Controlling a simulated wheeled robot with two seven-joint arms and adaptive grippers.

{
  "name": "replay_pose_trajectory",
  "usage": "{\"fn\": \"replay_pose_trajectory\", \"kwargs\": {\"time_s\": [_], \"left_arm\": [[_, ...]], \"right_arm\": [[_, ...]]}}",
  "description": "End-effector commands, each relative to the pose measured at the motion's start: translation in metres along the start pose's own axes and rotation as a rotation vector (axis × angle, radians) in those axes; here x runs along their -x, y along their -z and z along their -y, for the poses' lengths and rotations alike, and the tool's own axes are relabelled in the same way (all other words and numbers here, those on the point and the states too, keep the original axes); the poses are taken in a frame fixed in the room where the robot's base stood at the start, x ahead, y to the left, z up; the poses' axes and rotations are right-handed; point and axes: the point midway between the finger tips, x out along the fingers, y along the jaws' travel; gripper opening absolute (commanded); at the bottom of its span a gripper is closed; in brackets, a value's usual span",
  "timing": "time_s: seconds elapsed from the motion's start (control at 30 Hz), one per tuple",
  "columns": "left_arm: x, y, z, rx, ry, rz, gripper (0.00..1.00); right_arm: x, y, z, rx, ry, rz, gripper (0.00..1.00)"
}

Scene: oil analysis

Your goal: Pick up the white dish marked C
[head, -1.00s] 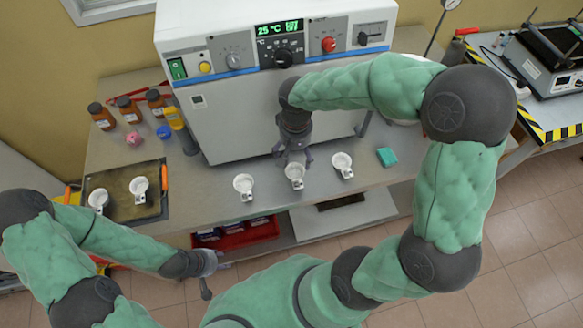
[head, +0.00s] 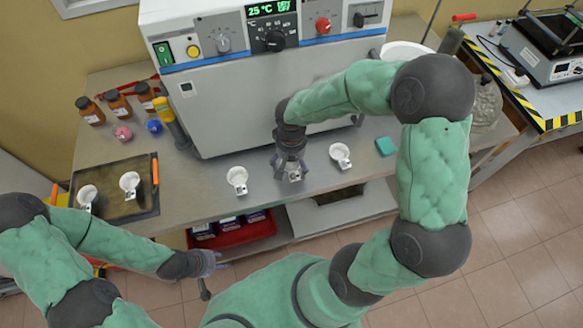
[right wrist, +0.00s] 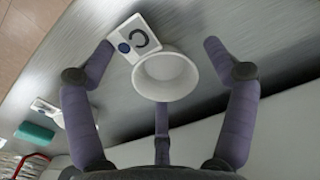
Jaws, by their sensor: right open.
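A white dish (right wrist: 166,75) with a flat handle tab shows close up in the right wrist view. The tab carries a dark C-shaped mark and a blue dot. In the head view this dish (head: 295,177) is the middle of three on the bench front, mostly hidden by my right gripper. My right gripper (head: 289,170) points down over it. In the right wrist view its three fingers (right wrist: 160,62) are spread around the dish, with visible gaps. My left gripper (head: 210,268) hangs in front of the bench, away from the dishes; its fingers are too small to read.
Similar white dishes stand left (head: 237,178) and right (head: 340,154) of it, and two more lie on a dark tray (head: 130,210). A teal block (head: 386,146) lies at right. The large oven (head: 250,100) stands close behind. Brown bottles (head: 117,104) stand back left.

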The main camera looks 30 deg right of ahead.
Motion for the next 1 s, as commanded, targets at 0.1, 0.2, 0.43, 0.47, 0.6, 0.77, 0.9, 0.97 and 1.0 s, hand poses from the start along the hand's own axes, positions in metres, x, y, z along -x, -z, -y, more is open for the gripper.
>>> {"fn": "replay_pose_trajectory", "kwargs": {"time_s": [0.1,0.2,0.43,0.47,0.6,0.77,0.9,0.97,1.0], "left_arm": [[0.001,0.0,0.0,0.0,0.0,0.0,0.4],[0.001,0.0,0.0,0.0,0.0,0.0,0.4],[0.001,0.0,0.0,0.0,0.0,0.0,0.4],[0.001,0.0,0.0,0.0,0.0,0.0,0.4],[0.001,0.0,0.0,0.0,0.0,0.0,0.4],[0.002,0.0,-0.001,0.0,0.0,0.0,0.4],[0.005,0.0,-0.002,0.0,0.0,0.0,0.4],[0.008,0.0,-0.003,0.0,0.0,0.0,0.4],[0.01,0.0,-0.003,0.0,0.0,0.0,0.4]], "right_arm": [[0.001,0.0,0.0,0.0,0.0,-0.001,0.83],[0.001,0.0,0.0,0.0,0.0,-0.001,0.55],[0.001,0.0,0.0,0.0,0.0,0.0,0.26],[0.001,0.0,0.0,0.0,0.0,0.0,0.26],[0.001,0.0,0.0,0.0,0.0,0.001,0.26],[0.004,0.0,0.0,0.0,0.0,0.001,0.26],[0.015,0.001,0.0,0.0,0.0,-0.002,0.26],[0.022,0.001,0.0,0.0,0.0,-0.004,0.26],[0.027,0.001,0.0,0.0,0.0,-0.003,0.26]]}}
